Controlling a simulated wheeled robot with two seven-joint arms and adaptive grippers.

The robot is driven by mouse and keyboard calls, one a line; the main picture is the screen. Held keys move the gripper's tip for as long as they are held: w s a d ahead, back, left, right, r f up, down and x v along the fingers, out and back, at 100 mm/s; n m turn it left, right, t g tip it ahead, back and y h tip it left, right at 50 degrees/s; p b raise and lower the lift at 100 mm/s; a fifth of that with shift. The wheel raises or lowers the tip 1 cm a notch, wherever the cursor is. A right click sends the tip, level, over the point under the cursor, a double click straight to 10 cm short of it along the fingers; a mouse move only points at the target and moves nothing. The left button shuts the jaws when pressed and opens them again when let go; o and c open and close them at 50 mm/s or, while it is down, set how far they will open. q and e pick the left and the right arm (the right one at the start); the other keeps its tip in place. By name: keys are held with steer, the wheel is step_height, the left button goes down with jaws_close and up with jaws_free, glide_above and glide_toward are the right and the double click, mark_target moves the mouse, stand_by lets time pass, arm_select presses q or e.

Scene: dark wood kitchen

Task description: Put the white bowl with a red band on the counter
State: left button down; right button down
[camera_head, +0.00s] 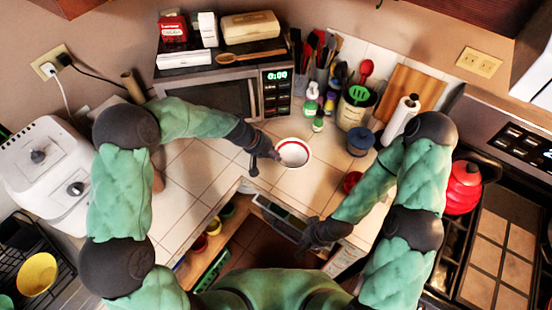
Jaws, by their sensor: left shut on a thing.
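The white bowl with a red band (293,152) is over the tiled counter (196,165) near its inner corner, in front of the microwave. It looks upright, with its opening facing up. I cannot tell whether its base touches the tiles. My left gripper (266,157) is at the bowl's left rim and shut on it. My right gripper (318,236) is lower right of the bowl, by the counter's front edge and apart from the bowl. Its fingers are dark and too small to tell whether they are open.
A microwave (212,95) stands behind the bowl. Bottles (318,121), a utensil crock (354,108) and a blue-lidded jar (361,138) stand to the right. A small red object (352,181) is near my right forearm. Below the counter edge, a compartment (205,245) is open. Tiles left of the bowl are clear.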

mark_target(292, 157)
arm_select(q)
steer(key=shift+w+d+f, duration=0.15)
steer(key=shift+w+f, duration=0.95)
steer(key=shift+f, duration=1.7)
steer(key=shift+f+b, duration=0.1)
steer(key=shift+b, duration=0.2)
steer(key=c, duration=1.4)
jaws_free()
